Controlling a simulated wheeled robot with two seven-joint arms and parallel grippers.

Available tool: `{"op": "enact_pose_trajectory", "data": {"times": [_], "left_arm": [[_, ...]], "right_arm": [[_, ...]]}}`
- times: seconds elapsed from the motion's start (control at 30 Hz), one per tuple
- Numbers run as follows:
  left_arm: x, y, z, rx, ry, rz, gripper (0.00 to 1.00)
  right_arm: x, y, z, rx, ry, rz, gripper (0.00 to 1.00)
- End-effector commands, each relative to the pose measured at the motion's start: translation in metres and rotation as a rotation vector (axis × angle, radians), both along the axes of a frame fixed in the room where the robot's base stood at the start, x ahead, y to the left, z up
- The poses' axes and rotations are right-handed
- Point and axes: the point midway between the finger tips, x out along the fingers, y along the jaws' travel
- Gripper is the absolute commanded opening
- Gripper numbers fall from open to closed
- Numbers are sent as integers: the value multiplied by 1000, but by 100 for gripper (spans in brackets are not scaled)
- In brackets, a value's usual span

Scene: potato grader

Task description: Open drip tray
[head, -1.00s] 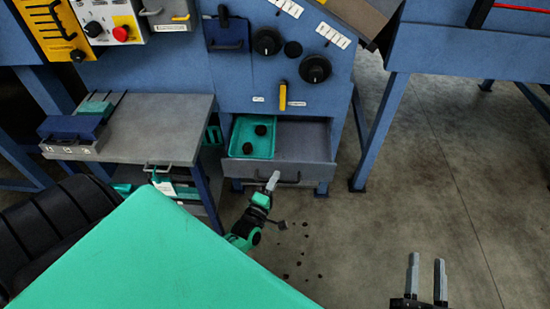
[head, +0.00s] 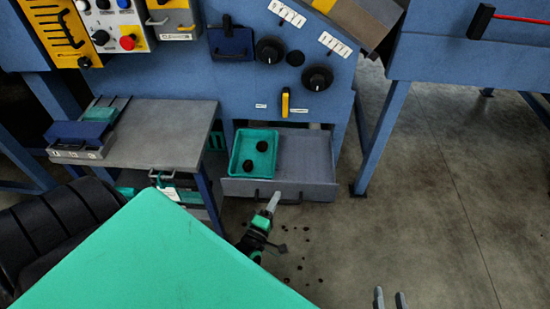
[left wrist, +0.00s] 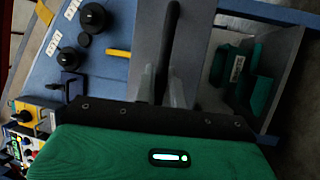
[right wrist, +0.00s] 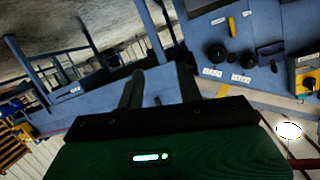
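The drip tray is a wide grey drawer (head: 306,160) low in the blue machine, standing partly pulled out. Its front panel carries a dark bar handle (left wrist: 172,30). My left gripper (head: 274,200) is at this handle; in the left wrist view its fingers (left wrist: 163,88) lie on either side of the bar, closed about it. My right gripper (head: 390,298) is at the bottom edge of the head view, away from the tray. In the right wrist view its fingers (right wrist: 160,85) are spread and empty.
A teal tray (head: 236,150) with two dark lumps sits at the drawer's left side. A grey side table (head: 165,130) stands to the left. Dark bits (head: 300,255) lie on the floor by my left arm. The floor (head: 430,180) to the right is clear.

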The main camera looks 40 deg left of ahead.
Motion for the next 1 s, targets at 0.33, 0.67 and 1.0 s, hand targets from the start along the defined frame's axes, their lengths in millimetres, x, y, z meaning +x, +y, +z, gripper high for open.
{"op": "enact_pose_trajectory", "data": {"times": [0.33, 0.67, 1.0], "left_arm": [[0, 0, 0, 0, 1, 0, 32], [-37, -5, -7, -1, 4, 0, 32], [-109, -17, -20, 0, 4, -1, 32]], "right_arm": [[0, 0, 0, 0, -1, -1, 36], [0, -2, -1, -19, 29, 2, 36], [1, -12, -2, -62, 87, -1, 36]]}}
